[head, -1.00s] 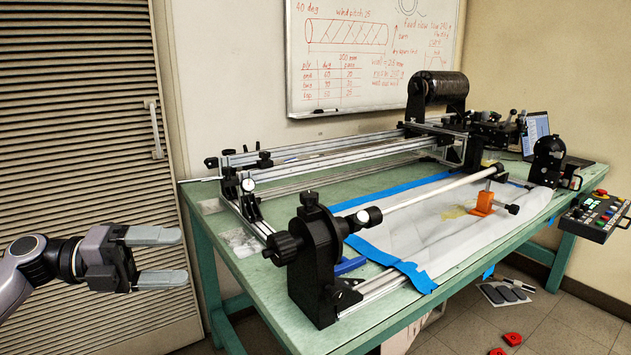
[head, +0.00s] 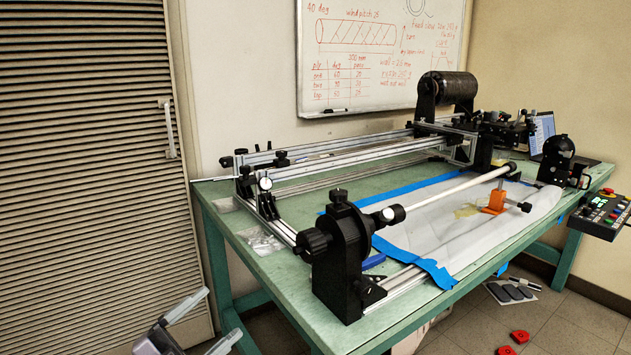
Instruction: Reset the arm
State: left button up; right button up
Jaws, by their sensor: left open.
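My left gripper (head: 207,325) is at the bottom edge of the head view, left of the green table. Its two grey fingers are apart, with nothing between them. The rest of the left arm is cut off by the frame. My right gripper is not in view. The winding machine (head: 345,262) stands on the green table (head: 285,302), with a pale rod (head: 455,188) running from its black near stand toward the back right. A dark spool (head: 457,90) sits at the back.
A control box (head: 600,214) with buttons is at the table's right edge. An orange stand (head: 495,203) is on the white sheet. Red pieces (head: 519,337) lie on the floor. A louvred door (head: 85,170) is at left, with clear space before the table.

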pick_arm(q)
jog(key=s+a+f+n+g+y, duration=0.1)
jog(key=s+f+n+g+y, duration=0.1)
jog(key=s+f+n+y, duration=0.65)
jog(key=s+a+f+n+g+y, duration=0.15)
jog(key=s+f+n+y, duration=0.25)
jog(key=s+f+n, duration=0.85)
notch_tip(320, 180, up, 7)
jog(key=a+m+g+p, duration=0.1)
jog(key=m+p, duration=0.1)
jog(key=p, duration=1.1)
jog(key=shift+m+y, duration=0.4)
jog(key=shift+y, duration=0.05)
jog(key=shift+r, duration=0.15)
dwell(1.2)
